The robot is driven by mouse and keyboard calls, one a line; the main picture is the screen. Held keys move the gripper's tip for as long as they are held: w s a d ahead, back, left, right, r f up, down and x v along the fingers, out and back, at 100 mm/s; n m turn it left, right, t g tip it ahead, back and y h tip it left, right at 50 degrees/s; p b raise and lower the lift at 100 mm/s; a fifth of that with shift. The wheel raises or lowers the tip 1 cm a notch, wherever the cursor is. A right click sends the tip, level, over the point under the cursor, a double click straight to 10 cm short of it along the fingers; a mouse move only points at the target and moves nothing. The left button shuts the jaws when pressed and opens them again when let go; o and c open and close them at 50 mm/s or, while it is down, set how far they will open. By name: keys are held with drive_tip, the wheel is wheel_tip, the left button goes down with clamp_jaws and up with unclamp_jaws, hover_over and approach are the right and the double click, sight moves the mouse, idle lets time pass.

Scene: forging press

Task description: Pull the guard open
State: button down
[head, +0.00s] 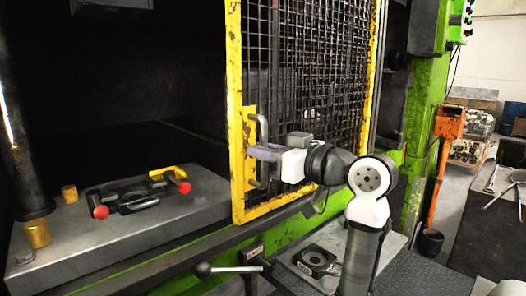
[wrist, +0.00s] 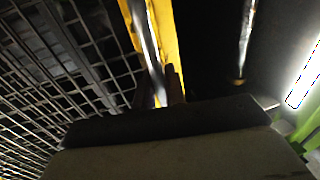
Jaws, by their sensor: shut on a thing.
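The guard is a dark wire-mesh panel in a yellow frame (head: 237,110), standing at the front of the press. It covers the middle and right of the opening, and the left part is uncovered. A grey bar handle (head: 263,130) is fixed upright on the frame's left edge. My gripper (head: 256,152) reaches in from the right and is shut on the handle. In the wrist view the fingers (wrist: 168,88) close around the metal handle (wrist: 147,45) against the yellow frame (wrist: 165,35). The mesh (wrist: 55,65) fills the left of that view.
A grey bed plate (head: 120,235) at left carries a black die (head: 130,196) with red-ended parts and brass posts. A lever with a black knob (head: 203,270) sticks out below the guard. A plate with a black part (head: 316,259) lies under my arm. An orange stand (head: 441,150) is at right.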

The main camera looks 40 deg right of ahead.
drive_tip(key=c, duration=1.6)
unclamp_jaws()
drive_tip(key=shift+o, duration=0.2)
drive_tip(key=b+v, duration=0.4)
drive_tip(key=v, duration=1)
drive_tip(key=shift+w, duration=0.1)
